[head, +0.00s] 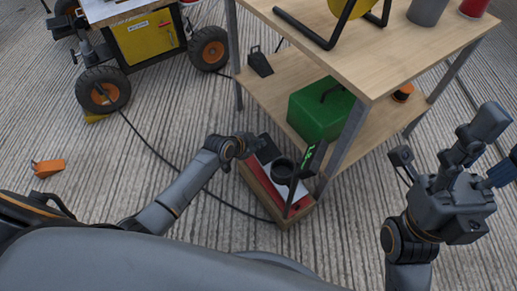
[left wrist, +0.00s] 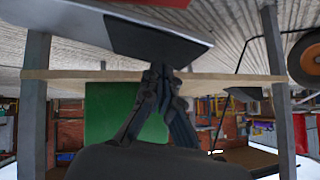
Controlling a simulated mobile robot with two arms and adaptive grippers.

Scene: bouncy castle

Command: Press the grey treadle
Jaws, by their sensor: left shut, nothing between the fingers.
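The grey treadle (head: 270,174) belongs to a red foot pump (head: 297,205) on a low wooden block on the floor, beside the workbench. A dark pad lies at its far end, near my gripper. In the left wrist view the treadle (left wrist: 165,42) shows as a grey plate just beyond my fingertips. My left gripper (head: 247,146) is shut and empty at the pump's far left end. It also shows in the left wrist view (left wrist: 160,75), fingertips together. I cannot tell whether they touch the treadle. My right gripper (head: 445,145) is open and empty at the right, away from the pump.
The wooden workbench (head: 400,55) stands behind, with a green box (head: 318,110) and a dark wedge (head: 259,62) on its lower shelf. A bench leg stands close to the pump. A black hose crosses the floor. A yellow wheeled machine (head: 147,40) stands at back left.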

